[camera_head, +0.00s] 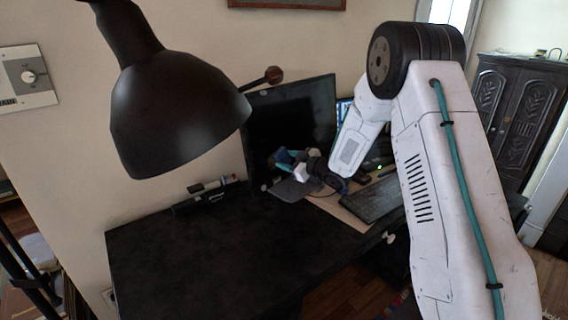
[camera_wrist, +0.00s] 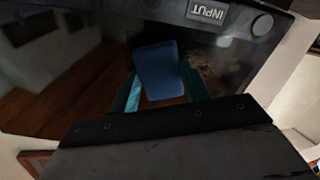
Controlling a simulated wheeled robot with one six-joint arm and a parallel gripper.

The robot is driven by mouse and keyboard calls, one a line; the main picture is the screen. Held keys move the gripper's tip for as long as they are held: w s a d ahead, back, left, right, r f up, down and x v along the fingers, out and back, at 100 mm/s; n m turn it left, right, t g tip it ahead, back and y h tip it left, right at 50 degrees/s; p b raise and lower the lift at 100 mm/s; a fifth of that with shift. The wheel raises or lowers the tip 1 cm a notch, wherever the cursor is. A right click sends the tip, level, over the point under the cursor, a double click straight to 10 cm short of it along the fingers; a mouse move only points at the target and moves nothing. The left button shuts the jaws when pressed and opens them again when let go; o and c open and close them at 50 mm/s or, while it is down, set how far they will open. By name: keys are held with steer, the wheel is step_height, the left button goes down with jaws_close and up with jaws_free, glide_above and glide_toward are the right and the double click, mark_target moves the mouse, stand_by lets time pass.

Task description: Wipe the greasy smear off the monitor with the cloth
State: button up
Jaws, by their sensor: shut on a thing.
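The monitor (camera_head: 300,110) stands at the back of the dark desk with its black screen facing the room. My gripper (camera_head: 280,161) is at the lower part of the screen. In the wrist view my gripper (camera_wrist: 160,88) has teal fingers shut on a blue folded cloth (camera_wrist: 158,70). The cloth also shows small in the head view (camera_head: 287,155). A brownish speckled smear (camera_wrist: 199,66) shows on the dark screen just right of the cloth, partly hidden by the cloth and a finger. I cannot tell whether the cloth touches the screen.
A keyboard (camera_head: 372,200) lies right of the monitor under my arm. A black lamp (camera_head: 180,115) hangs in the left foreground. A small dark box-like item (camera_head: 209,198) lies left of the monitor. The desk's front left (camera_head: 200,260) is clear.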

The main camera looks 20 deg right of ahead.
mark_target(267, 164)
steer(key=d, duration=0.1)
steer(key=w+d, duration=0.2)
steer(key=shift+d, duration=0.25)
steer(key=shift+s+a, duration=0.1)
steer(key=shift+s+a, duration=0.45)
steer(key=shift+a, duration=0.3)
steer(key=shift+s+a, duration=0.45)
steer(key=shift+a, duration=0.25)
steer(key=shift+s+a, duration=0.55)
steer(key=shift+a, duration=0.5)
steer(key=shift+s+a, duration=0.5)
steer(key=shift+a, duration=0.6)
steer(key=shift+s+a, duration=0.55)
steer(key=shift+a, duration=0.5)
steer(key=shift+r, duration=0.2)
steer(key=shift+w+d, duration=2.65)
steer(key=shift+d, duration=2.05)
steer(key=shift+s+a, duration=0.35)
steer(key=shift+a, duration=0.4)
steer(key=shift+s+a, duration=0.35)
steer(key=shift+a, duration=0.35)
steer(key=shift+s+a, duration=0.35)
steer(key=shift+a, duration=0.4)
steer(key=shift+s+a, duration=0.55)
steer(key=shift+a, duration=0.25)
steer(key=shift+s+a, duration=0.55)
steer(key=shift+a, duration=0.3)
steer(key=shift+s+a, duration=0.55)
steer(key=shift+a, duration=0.25)
